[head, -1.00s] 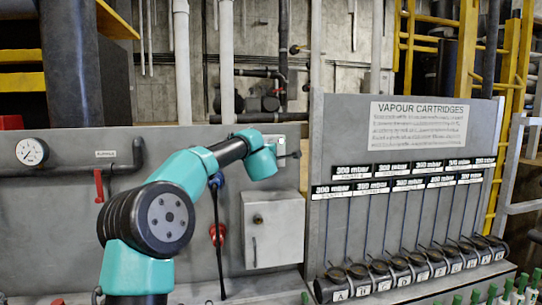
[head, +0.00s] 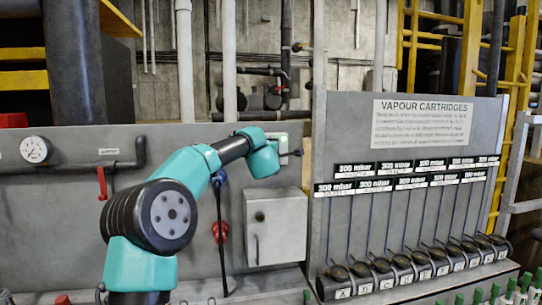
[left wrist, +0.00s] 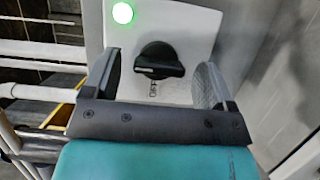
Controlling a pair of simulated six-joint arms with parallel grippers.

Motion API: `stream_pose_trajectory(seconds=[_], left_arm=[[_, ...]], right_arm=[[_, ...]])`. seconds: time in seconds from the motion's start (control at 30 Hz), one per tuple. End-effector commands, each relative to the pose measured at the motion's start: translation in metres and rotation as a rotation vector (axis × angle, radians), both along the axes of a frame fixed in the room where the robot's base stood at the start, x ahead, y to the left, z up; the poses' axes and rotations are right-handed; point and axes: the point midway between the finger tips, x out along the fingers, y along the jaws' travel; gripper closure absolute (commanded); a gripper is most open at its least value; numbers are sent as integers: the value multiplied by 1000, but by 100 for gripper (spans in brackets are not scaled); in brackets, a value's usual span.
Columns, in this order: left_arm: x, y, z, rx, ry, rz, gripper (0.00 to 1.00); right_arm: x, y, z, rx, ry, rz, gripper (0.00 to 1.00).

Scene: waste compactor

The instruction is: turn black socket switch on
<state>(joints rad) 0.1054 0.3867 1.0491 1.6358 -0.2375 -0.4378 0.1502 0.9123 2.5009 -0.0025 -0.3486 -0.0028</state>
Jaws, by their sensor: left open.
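The black switch knob (left wrist: 159,61) sits on a white plate (left wrist: 190,25) in the left wrist view. Its grip lies roughly crosswise in that picture, and the word OFF is printed below it. A round green light (left wrist: 122,13) glows on the plate above left of the knob. My left gripper (left wrist: 162,75) is open, with one finger on each side of the knob in the picture; contact cannot be seen. In the head view my left gripper (head: 291,153) is at the switch box (head: 292,130) on the grey wall, and my arm hides much of it. My right gripper is not in view.
A grey cabinet (head: 277,230) hangs just below the switch. The vapour cartridges panel (head: 415,140) stands to the right, with several black cartridges (head: 415,270) along its foot. A red valve lever (head: 102,183) and a gauge (head: 35,150) are at the left.

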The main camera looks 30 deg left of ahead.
Motion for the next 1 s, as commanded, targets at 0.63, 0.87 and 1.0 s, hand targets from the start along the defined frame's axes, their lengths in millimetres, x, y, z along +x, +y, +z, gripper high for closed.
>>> stream_pose_trajectory(seconds=[0.63,0.87,1.0], left_arm=[[-65,-25,2,0,-1,-1,21],[-101,-39,2,1,-1,-2,21],[-125,-47,2,1,-2,-1,21]], right_arm=[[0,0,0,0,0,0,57],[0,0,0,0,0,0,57],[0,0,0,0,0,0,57]])
